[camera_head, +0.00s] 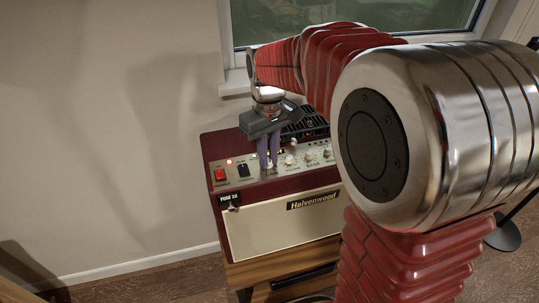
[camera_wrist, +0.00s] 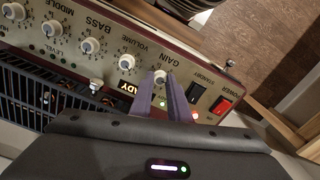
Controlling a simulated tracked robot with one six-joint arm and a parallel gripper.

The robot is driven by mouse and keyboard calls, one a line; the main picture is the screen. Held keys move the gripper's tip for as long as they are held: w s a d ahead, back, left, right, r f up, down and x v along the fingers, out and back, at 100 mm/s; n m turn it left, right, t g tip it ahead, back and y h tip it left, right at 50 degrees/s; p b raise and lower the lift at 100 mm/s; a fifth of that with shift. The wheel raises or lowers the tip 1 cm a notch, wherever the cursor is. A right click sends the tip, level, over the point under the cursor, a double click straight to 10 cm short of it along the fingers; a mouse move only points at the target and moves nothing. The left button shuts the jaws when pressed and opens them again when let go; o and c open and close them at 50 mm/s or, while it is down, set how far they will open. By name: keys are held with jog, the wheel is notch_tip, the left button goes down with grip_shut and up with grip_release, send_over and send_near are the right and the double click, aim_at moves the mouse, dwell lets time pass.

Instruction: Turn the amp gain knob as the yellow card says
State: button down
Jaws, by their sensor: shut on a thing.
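The amp (camera_head: 285,225) is a dark red box with a cream front and a silver control panel on its sloping top. My gripper (camera_head: 268,160) reaches down to the panel with its purple fingers at the gain knob. In the wrist view, the fingers (camera_wrist: 162,92) are on either side of the cream gain knob (camera_wrist: 160,76), beside the GAIN label, and are shut on it. The fingers hide part of the knob and its pointer, so its setting cannot be read. I see no yellow card in either view.
The volume knob (camera_wrist: 127,62) and bass knob (camera_wrist: 89,46) sit beside the gain knob. On its other side are the black standby switch (camera_wrist: 194,92) and red power switch (camera_wrist: 221,105). A window sill (camera_head: 236,82) stands behind.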

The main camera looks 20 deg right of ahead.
aim_at(269, 161)
jog(key=shift+m, duration=0.3)
jog(key=c, duration=1.7)
grip_release()
jog(key=shift+o, duration=0.2)
jog(key=shift+r, duration=0.1)
notch_tip(269, 161, up, 14)
jog(key=shift+f, duration=0.25)
